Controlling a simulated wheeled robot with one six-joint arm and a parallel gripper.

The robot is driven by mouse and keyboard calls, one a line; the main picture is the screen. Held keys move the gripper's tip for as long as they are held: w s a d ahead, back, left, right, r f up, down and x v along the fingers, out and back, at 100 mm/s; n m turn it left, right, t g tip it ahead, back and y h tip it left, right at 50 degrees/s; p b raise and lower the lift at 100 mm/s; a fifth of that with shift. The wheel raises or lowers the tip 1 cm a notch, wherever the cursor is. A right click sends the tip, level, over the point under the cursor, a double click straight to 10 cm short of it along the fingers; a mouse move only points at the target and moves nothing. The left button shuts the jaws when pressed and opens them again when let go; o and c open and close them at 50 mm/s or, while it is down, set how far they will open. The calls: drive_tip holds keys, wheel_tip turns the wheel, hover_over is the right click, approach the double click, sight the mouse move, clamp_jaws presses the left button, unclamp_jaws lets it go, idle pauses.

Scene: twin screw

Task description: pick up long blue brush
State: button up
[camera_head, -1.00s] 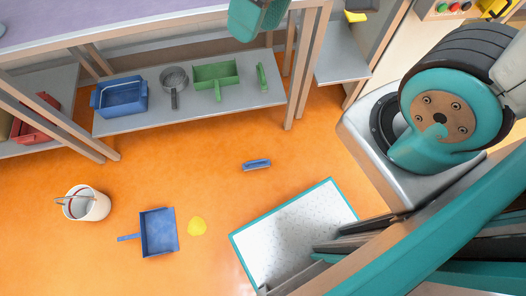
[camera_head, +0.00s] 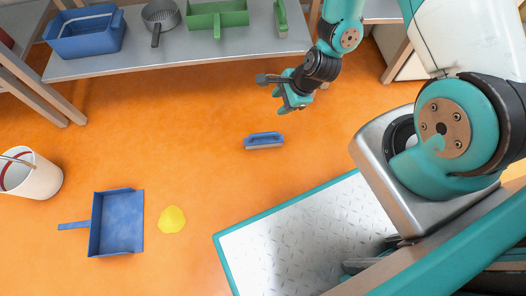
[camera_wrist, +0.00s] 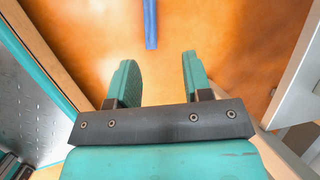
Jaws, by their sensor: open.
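The long blue brush (camera_head: 264,138) lies on the orange floor, blue on top with a paler strip along its lower side. In the wrist view the blue brush (camera_wrist: 150,22) shows at the top edge, partly cut off, ahead of the fingertips. My gripper (camera_head: 281,100) hangs above the floor, just beyond and right of the brush in the head view. In the wrist view my gripper (camera_wrist: 157,70) has its two teal fingers apart with only floor between them. It is not touching the brush.
A blue dustpan (camera_head: 118,222), a yellow patch (camera_head: 171,219) and a white bucket (camera_head: 33,178) are on the floor at left. A low grey shelf (camera_head: 183,56) with a blue bin (camera_head: 86,34) runs along the back. Floor around the brush is clear.

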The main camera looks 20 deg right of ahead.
drive_tip(key=m+b, duration=0.2)
approach(264, 134)
drive_tip(key=b+x, duration=0.4)
drive_tip(key=b, duration=0.2)
drive_tip(key=shift+w+a+f, duration=0.15)
drive_tip(key=shift+f, duration=0.2)
drive_tip(key=b+x, duration=0.6)
drive_tip(key=shift+f, duration=0.15)
clamp_jaws()
